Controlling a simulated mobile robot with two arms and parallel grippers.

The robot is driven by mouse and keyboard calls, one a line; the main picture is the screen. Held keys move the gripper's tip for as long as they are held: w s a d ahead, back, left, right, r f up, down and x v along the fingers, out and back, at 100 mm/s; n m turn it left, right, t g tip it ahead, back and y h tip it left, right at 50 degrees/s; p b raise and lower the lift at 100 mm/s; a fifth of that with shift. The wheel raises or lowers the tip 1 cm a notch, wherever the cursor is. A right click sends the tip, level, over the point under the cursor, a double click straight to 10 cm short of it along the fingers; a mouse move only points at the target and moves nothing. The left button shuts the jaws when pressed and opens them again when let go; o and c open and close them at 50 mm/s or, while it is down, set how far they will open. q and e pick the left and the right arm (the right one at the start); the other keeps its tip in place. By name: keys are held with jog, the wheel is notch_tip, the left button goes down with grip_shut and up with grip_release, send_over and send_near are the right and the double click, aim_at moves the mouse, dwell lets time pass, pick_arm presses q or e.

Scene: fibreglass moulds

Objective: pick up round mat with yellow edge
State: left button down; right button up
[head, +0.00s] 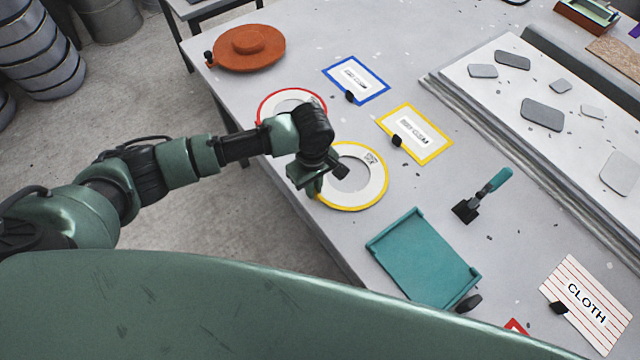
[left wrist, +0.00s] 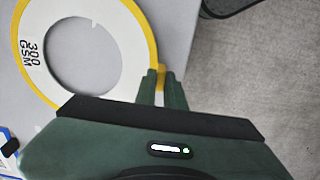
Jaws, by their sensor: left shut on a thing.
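The round mat with yellow edge (head: 375,184) is a white ring with a grey hole in its middle. It lies at the table's front edge in the head view. It also shows in the left wrist view (left wrist: 128,40), with "300 GSM" printed on it. My left gripper (head: 314,188) is at the mat's left rim. In the left wrist view its fingers (left wrist: 160,78) are shut on the yellow rim. I cannot tell whether the mat is lifted off the table. My right gripper is not in view.
A red-edged round mat (head: 290,96) lies behind my left gripper, partly hidden. Blue-edged (head: 374,84) and yellow-edged (head: 432,118) rectangular cards lie beyond. A teal tray (head: 425,258), a brush (head: 483,194) and a striped cloth sign (head: 585,310) are to the right. An orange disc (head: 270,58) is at the far left.

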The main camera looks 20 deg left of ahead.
pick_arm(q)
notch_tip(320, 180, up, 19)
jog(key=b, duration=0.1)
jog(key=shift+r, duration=0.2)
dwell(1.1)
